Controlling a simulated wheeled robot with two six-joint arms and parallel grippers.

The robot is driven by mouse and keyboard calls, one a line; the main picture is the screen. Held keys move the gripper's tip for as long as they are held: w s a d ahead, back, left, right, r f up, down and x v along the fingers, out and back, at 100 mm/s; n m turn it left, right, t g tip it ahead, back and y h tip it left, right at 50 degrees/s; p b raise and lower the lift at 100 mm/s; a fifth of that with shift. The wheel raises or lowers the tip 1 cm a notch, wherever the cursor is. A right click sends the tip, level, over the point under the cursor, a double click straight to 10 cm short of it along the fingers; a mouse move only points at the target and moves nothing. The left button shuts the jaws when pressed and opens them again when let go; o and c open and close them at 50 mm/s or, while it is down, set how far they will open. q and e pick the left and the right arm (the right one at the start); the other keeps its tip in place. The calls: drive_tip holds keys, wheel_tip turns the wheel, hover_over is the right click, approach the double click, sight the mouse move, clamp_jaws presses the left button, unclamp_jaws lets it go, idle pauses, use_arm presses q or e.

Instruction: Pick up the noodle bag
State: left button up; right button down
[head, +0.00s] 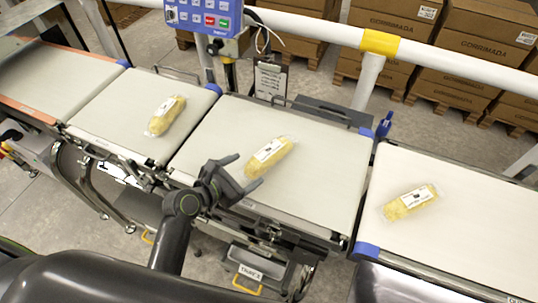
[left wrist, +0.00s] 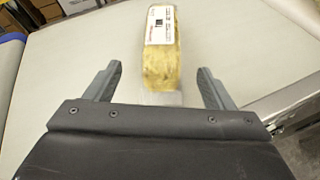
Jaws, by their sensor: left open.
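Three clear bags of yellow noodles with white labels lie on the belts in the head view. One noodle bag (head: 269,157) is on the middle belt, a second bag (head: 166,115) on the belt to its left, a third bag (head: 411,202) on the belt to the right. My left gripper (head: 249,171) is open and empty at the near end of the middle bag. In the left wrist view the bag (left wrist: 161,48) lies ahead of the spread fingers (left wrist: 160,84), its near end around the fingertip line. Whether the fingers touch it, I cannot tell. My right gripper is not seen.
A blue control panel (head: 205,15) stands behind the belts. A white rail with a yellow band (head: 380,43) runs along the back. Stacked cardboard boxes (head: 477,43) sit on pallets beyond it. The middle belt (head: 325,185) is clear around the bag.

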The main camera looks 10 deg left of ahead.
sight(252, 168)
use_arm(q)
drive_tip(key=shift+x, duration=2.85)
drive_tip(key=shift+s+f, duration=0.15)
drive_tip(key=shift+s, duration=0.05)
drive_tip(key=c, duration=1.2)
drive_tip(key=shift+p, duration=0.3)
drive_tip(key=shift+c, duration=0.6)
